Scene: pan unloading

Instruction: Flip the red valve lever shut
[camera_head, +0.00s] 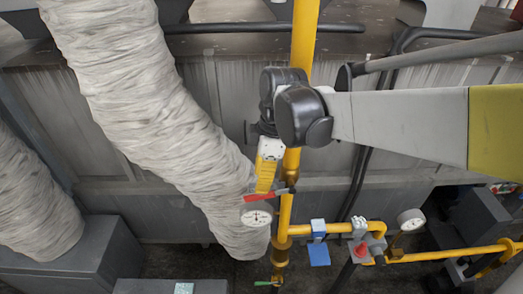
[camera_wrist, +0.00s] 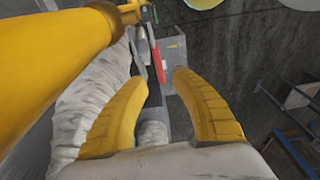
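The red valve lever (camera_head: 264,197) sticks out to the left of the vertical yellow pipe (camera_head: 285,215), lying nearly level across it. In the wrist view the lever (camera_wrist: 158,62) shows as a narrow red strip just beyond the gap between my fingertips. My gripper (camera_head: 264,188) has yellow fingers and points down, just above the lever and left of the pipe. In the wrist view my gripper (camera_wrist: 157,78) is open, with nothing between its fingers. I cannot tell whether a finger touches the lever. The fingers partly hide the lever's surroundings in the head view.
A white dial gauge (camera_head: 257,216) sits just below the lever. A wrapped grey duct (camera_head: 165,110) runs close on the left. At lower right are a blue-handled valve (camera_head: 319,254), a red knob (camera_head: 361,249) and another gauge (camera_head: 411,219). A thick yellow pipe (camera_wrist: 55,60) fills the wrist view's upper left.

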